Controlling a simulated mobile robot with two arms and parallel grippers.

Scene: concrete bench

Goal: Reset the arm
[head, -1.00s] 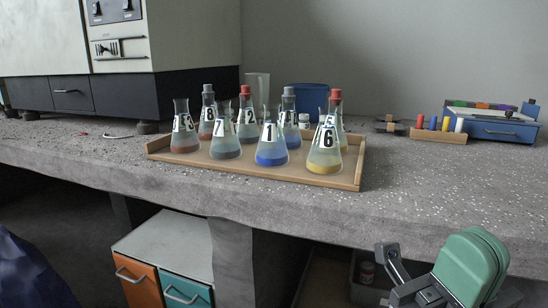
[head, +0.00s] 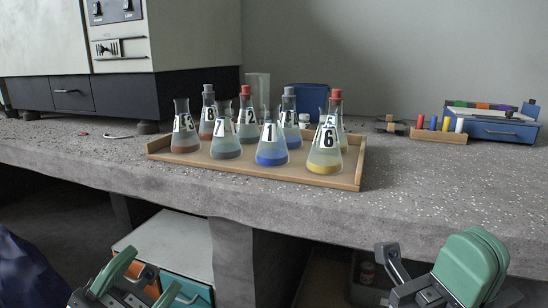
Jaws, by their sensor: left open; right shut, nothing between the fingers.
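My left gripper (head: 146,278) shows at the bottom left in the head view, in front of the under-bench cabinet. Its two green fingers are apart and nothing shows between them. My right gripper (head: 474,262) is at the bottom right, in front of the bench edge. Its green fingers are pressed together and hold nothing. The lower parts of both arms are cut off by the frame.
A wooden tray (head: 355,178) with several numbered flasks stands on the concrete bench (head: 440,190). A white cabinet (head: 165,238) with orange and teal drawers stands below. A blue box (head: 500,131) is at the back right. The bench front right is clear.

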